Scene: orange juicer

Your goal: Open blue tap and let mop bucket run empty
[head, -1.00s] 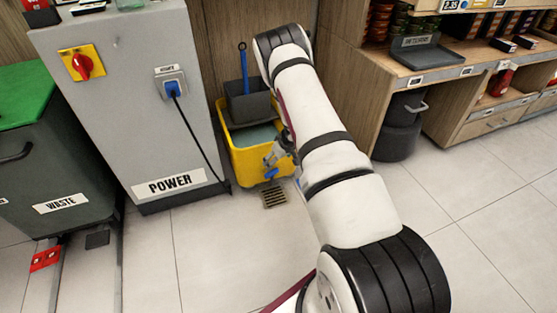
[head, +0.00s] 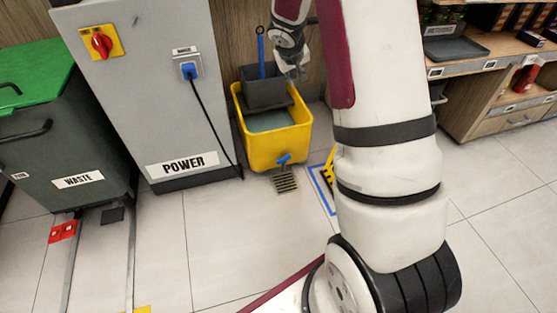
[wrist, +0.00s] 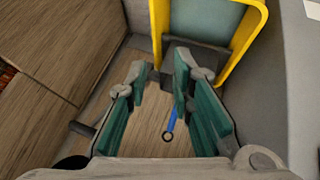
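The yellow mop bucket (head: 300,138) stands on the floor beside the grey cabinet, with grey-blue water (head: 268,121) inside. A dark wringer (head: 264,93) sits at its back. The blue tap (head: 284,159) is low on the bucket's front, above a floor drain (head: 286,182); whether it is open is too small to tell. My gripper (head: 297,72) is above the bucket's back right side, away from the tap. In the wrist view my gripper (wrist: 162,66) has its teal-padded fingers apart with nothing between them. The bucket's rim (wrist: 246,42) shows at the upper right there.
The grey power cabinet (head: 150,90) stands left of the bucket. A cable hangs from its blue plug (head: 189,71). A blue mop handle (head: 261,52) rises from the wringer. Shelves (head: 480,90) stand at the right. The floor in front of the drain is clear.

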